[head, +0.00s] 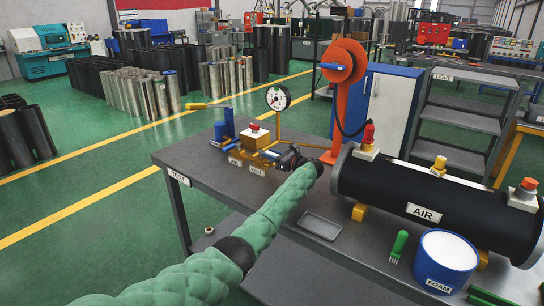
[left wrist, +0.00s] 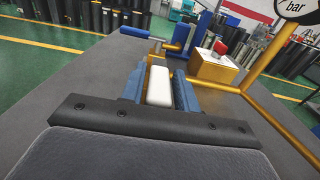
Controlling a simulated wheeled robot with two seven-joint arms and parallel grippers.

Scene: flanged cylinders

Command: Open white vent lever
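My left gripper (head: 290,158) reaches over the grey bench to the small brass-coloured valve assembly (left wrist: 215,70) by the gauge. In the left wrist view, a white lever end (left wrist: 158,86) lies between the two blue fingers of the left gripper (left wrist: 158,90). The fingers are close together and appear to be pressed against both sides of the lever. In the head view the gripper hides the lever; a small label that seems to read VENT (head: 256,171) shows just left of it. My right gripper is in neither view.
A pressure gauge (head: 278,98) rises behind the valves. Blue-handled parts (head: 223,130) stand left of them. An orange reel stand (head: 343,85) and a black AIR cylinder (head: 440,205) are to the right. A grey tray (head: 320,226) and a FOAM tub (head: 445,262) are nearer.

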